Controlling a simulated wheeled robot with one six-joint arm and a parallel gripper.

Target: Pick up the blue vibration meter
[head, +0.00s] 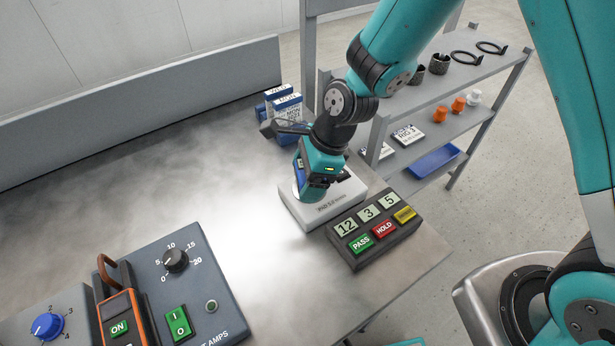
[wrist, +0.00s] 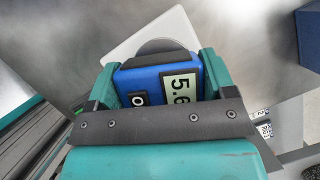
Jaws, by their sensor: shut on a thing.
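The blue vibration meter (wrist: 150,82) sits between the two fingers of my gripper (wrist: 157,90) in the wrist view. Its pale display reads 5.6 as far as it shows, with a black button beside it. My gripper is shut on the meter. In the head view the gripper (head: 322,165) points down over a white block-shaped stand (head: 322,212) on the metal bench, and only a blue sliver of the meter shows. A grey round disc (wrist: 163,46) lies just beyond the meter, over the white stand. I cannot tell whether the meter still touches the stand.
A dark box (head: 382,238) with number displays and PASS and HOLD buttons stands close to the white stand. Blue boxes (head: 284,112) stand behind the gripper. Control panels (head: 185,285) fill the front left. A grey shelf unit (head: 440,95) stands right. The bench's middle left is clear.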

